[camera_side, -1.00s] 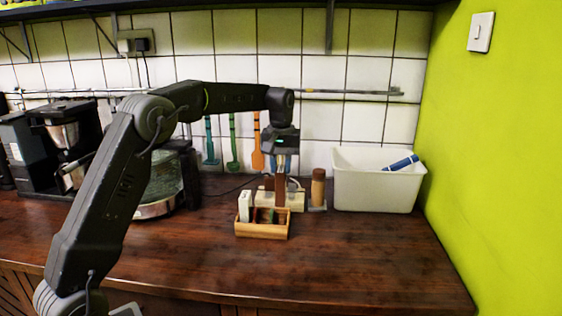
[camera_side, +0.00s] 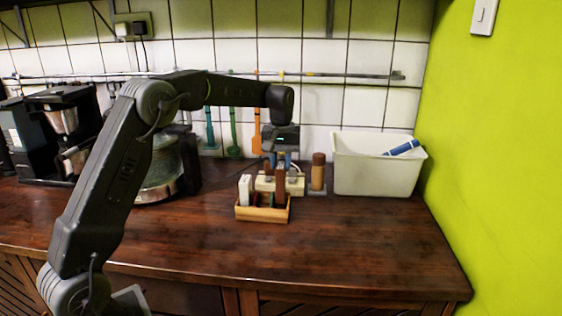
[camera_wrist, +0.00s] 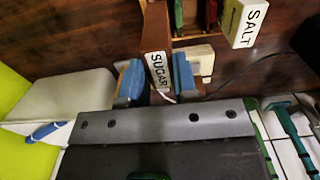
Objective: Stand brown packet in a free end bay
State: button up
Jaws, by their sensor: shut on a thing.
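The brown packet (camera_side: 280,186) is upright in my gripper (camera_side: 281,161). In the wrist view its top, marked SUGAR (camera_wrist: 158,70), sits between the two blue fingertips (camera_wrist: 158,82). My gripper is shut on it. The packet stands over the right end of the wooden rack (camera_side: 262,215) in the side view, its lower edge meeting the rack's front wall. I cannot tell whether its base touches the bay floor. A white packet (camera_side: 245,189), marked SALT in the wrist view (camera_wrist: 244,22), stands in the left end bay. Red and green things are in the middle of the rack.
A white bin (camera_side: 378,175) with a blue item (camera_side: 402,148) stands at the right. A coffee machine (camera_side: 68,125) is at the left. The counter in front is clear.

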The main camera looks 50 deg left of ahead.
aim_at(281, 177)
jog(key=shift+f, duration=2.45)
jog(key=o, duration=1)
notch_tip(281, 177, up, 13)
jog(key=shift+r, duration=0.4)
